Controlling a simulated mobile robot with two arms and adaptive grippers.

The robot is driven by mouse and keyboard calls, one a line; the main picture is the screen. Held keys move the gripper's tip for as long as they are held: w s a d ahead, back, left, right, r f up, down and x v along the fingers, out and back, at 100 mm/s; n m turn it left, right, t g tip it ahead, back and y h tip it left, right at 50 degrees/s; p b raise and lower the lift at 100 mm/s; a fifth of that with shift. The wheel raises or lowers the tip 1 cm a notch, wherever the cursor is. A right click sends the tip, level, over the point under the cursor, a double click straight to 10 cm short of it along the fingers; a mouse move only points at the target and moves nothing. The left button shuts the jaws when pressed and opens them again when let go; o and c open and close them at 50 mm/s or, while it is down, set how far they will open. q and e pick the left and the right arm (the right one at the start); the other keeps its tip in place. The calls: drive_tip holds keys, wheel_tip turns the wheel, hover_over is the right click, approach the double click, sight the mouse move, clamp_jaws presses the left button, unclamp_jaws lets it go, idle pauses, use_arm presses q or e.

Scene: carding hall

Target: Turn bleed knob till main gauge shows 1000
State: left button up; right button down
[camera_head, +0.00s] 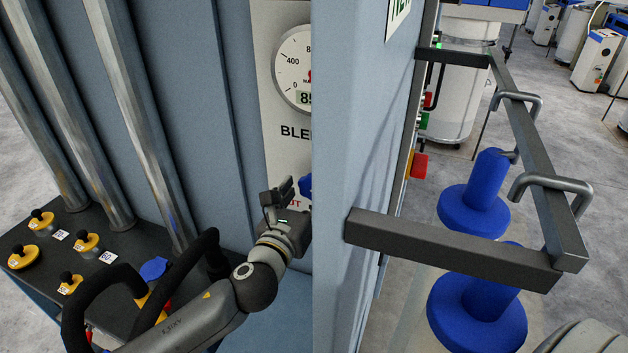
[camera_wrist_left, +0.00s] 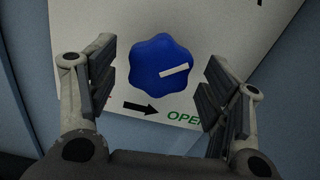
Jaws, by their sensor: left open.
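The main gauge (camera_head: 297,68) is a round white dial on a pale panel. A blue-grey post hides its right side, and its digital readout is cut off after a first digit that looks like 8. The blue bleed knob (camera_wrist_left: 161,66) is lobed with a white pointer bar, beside a black arrow and the green word OPEN in the left wrist view. Only a sliver of the knob (camera_head: 305,186) shows in the head view. My left gripper (camera_wrist_left: 158,82) is open, with its fingers on either side of the knob and apart from it. My right gripper is not in view.
The blue-grey post (camera_head: 345,190) stands close to the right of my left gripper. A dark metal bar frame (camera_head: 450,247) with hooks juts out on the right. Yellow-based knobs (camera_head: 41,219) sit on a dark ledge at left, beside metal pipes (camera_head: 140,110).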

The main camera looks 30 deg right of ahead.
use_arm(q)
drive_tip(key=shift+w+d+r, duration=0.15)
drive_tip(key=shift+w+d, duration=0.5)
drive_tip(key=shift+d, duration=0.05)
drive_tip(key=shift+w+d, duration=0.2)
drive_tip(key=shift+w, duration=0.05)
drive_tip(key=c, duration=1)
drive_tip(key=shift+c, duration=0.2)
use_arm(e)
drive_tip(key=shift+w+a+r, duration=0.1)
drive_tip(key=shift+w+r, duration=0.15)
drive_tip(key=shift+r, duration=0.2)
